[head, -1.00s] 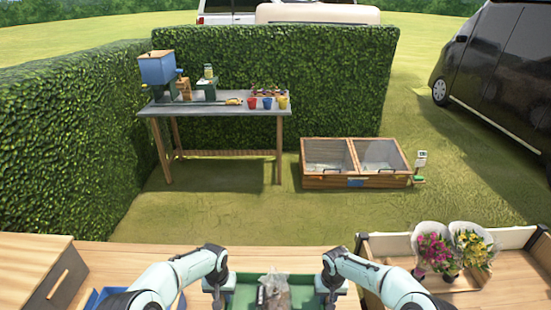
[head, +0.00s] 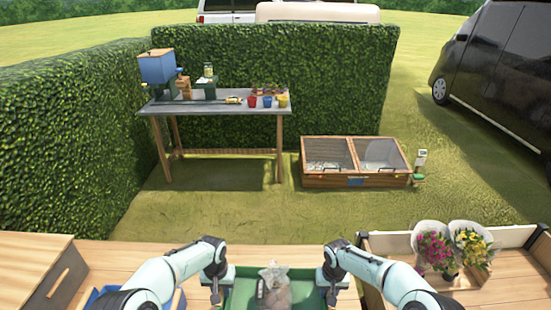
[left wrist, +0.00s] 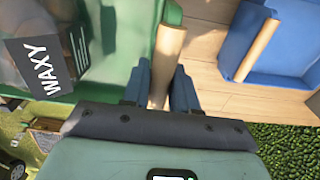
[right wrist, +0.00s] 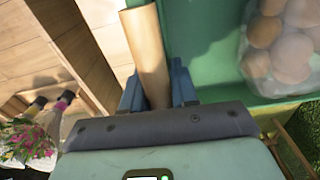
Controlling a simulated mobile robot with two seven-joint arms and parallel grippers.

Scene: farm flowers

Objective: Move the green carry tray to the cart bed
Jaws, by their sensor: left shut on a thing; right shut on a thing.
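The green carry tray (head: 300,275) is at the bottom middle of the head view, holding a clear bag of round potatoes (head: 275,287). A dark "WAXY" label (left wrist: 40,65) shows on the bag in the left wrist view. My left gripper (head: 218,288) is shut on the tray's left wooden handle (left wrist: 167,50). My right gripper (head: 332,287) is shut on its right wooden handle (right wrist: 147,50). The cart bed (head: 390,243), with pale wooden walls and black corners, is just right of the tray. The tray's near part is cut off in the head view.
Wrapped flower bunches (head: 435,250) stand in the cart bed's far part. A blue tray (left wrist: 235,45) lies left of the green tray, near a wooden box (head: 35,265). The potting table (head: 215,105) and cold frame (head: 355,160) are far off on the grass.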

